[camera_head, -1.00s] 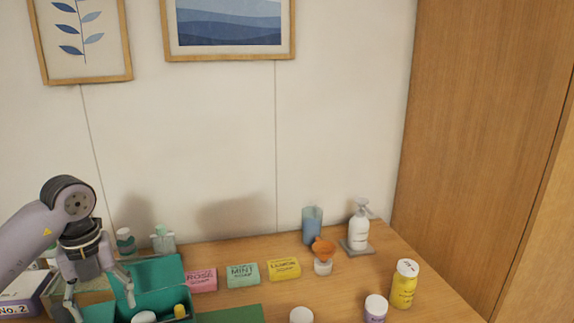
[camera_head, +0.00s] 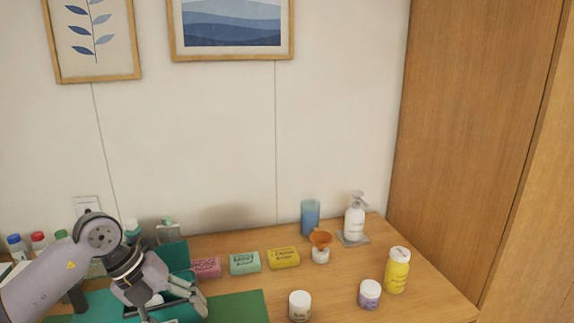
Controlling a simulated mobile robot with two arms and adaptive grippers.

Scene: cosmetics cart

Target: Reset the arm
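My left arm comes in from the left, and its gripper (camera_head: 176,312) hangs over the teal box (camera_head: 174,256) at the lower left. Its fingers point down and to the right, spread apart, with no object visible between them. The gripper hides much of the box, and a small white item inside shows only in part. My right gripper is not in view.
Pink (camera_head: 206,267), mint (camera_head: 245,263) and yellow (camera_head: 283,257) soap boxes stand in a row. A pump bottle (camera_head: 355,220), blue cup (camera_head: 310,217), orange funnel (camera_head: 320,239), yellow bottle (camera_head: 397,270) and jars (camera_head: 300,306) stand right. A green mat (camera_head: 238,307) lies in front.

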